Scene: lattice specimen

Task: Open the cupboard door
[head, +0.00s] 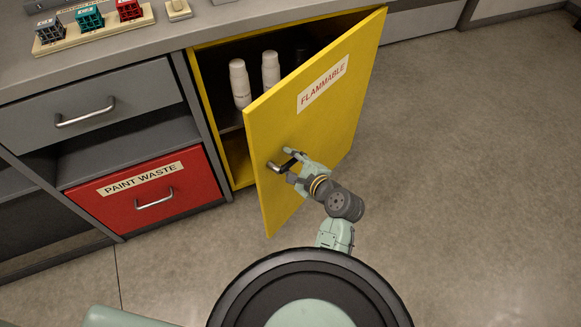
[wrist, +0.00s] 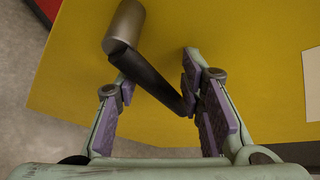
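The yellow cupboard door (head: 320,110), labelled FLAMMABLE, stands ajar, swung well out from its frame and hinged at its right side. Its metal handle (head: 279,168) is near the free left edge. My gripper (head: 291,167) is at the handle, with its fingers apart and on either side of it. In the wrist view the handle (wrist: 150,78) runs slantwise between the spread fingers of my gripper (wrist: 156,80). It is close to both fingers; I cannot tell whether they touch it. The door surface (wrist: 240,60) fills most of that view.
White bottles (head: 240,84) stand inside the cupboard. A red PAINT WASTE drawer (head: 150,190) and a grey drawer (head: 92,112) are to the left, both shut. Small coloured blocks in a rack (head: 88,24) stand on the counter. The floor (head: 460,170) at the right is clear.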

